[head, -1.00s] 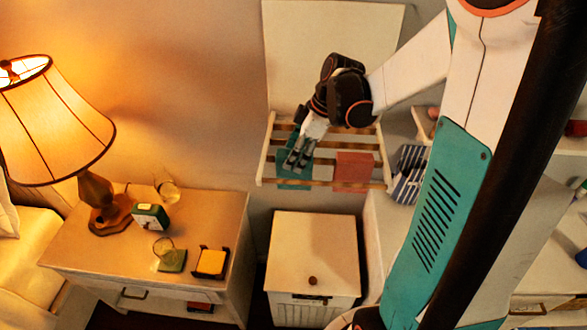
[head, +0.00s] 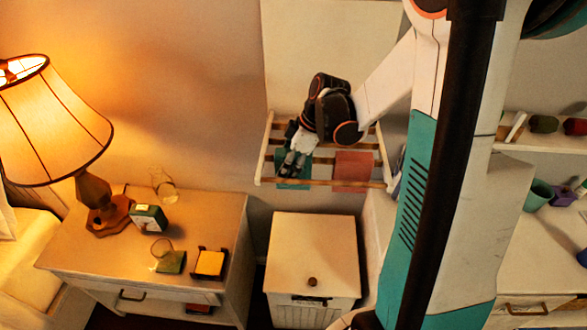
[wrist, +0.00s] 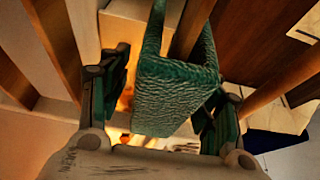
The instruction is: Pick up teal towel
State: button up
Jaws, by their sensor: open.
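The teal towel (head: 305,173) hangs folded over a wooden bar of the wall rack, left of a reddish cloth. In the wrist view the towel (wrist: 172,92) shows large, with a bumpy weave, draped over the bar between my two fingers. My gripper (head: 290,167) is open at the towel in the head view and hides part of it. In the wrist view my gripper (wrist: 160,105) has one finger on each side of the towel. I cannot tell if either finger touches it.
The wooden rack (head: 264,150) has several bars close to my gripper. The reddish cloth (head: 353,170) hangs just right of the towel. A white hamper (head: 312,250) stands below. A nightstand (head: 75,250) with a lamp (head: 55,125) and glasses is at left.

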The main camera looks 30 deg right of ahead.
jog(key=shift+f, duration=0.25)
jog(key=shift+c, duration=0.3)
jog(key=c, duration=1.1)
